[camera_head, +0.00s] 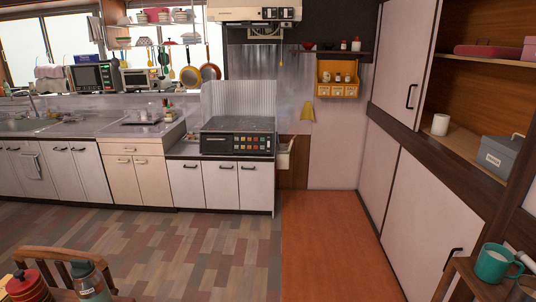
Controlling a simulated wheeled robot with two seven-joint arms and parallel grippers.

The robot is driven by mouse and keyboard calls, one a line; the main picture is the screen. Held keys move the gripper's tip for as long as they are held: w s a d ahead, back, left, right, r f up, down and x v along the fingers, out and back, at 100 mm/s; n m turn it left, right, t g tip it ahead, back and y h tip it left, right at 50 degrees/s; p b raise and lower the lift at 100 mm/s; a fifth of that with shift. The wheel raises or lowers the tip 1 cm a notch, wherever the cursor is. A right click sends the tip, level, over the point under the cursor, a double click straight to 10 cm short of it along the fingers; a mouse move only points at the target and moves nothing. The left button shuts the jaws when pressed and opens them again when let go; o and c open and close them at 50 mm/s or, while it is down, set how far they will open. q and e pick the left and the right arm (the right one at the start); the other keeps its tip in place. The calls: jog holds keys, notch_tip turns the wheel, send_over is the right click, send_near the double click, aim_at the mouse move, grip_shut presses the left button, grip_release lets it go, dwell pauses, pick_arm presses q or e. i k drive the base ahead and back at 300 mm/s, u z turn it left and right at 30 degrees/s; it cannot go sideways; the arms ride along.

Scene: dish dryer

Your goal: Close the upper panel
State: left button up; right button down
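The upper panel (402,55) is a large white door with a dark handle (410,95) on the upper part of the right-hand cupboard. To its right the cupboard is open and shows wooden shelves (462,145). Below, a white lower panel (430,220) with a dark handle (451,263) covers the lower part. Neither of my grippers shows in the head view.
A white cup (440,125), a grey box (502,157) and a pink case (488,51) sit on the open shelves. A small table with a teal mug (495,262) stands at lower right. The orange-brown floor (325,245) before the cupboard is clear. A chair (65,272) is lower left.

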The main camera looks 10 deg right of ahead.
aim_at(408, 29)
jog(key=z, duration=0.05)
jog(key=i, duration=2)
jog(key=z, duration=0.6)
jog(key=i, duration=2.05)
jog(key=z, duration=0.55)
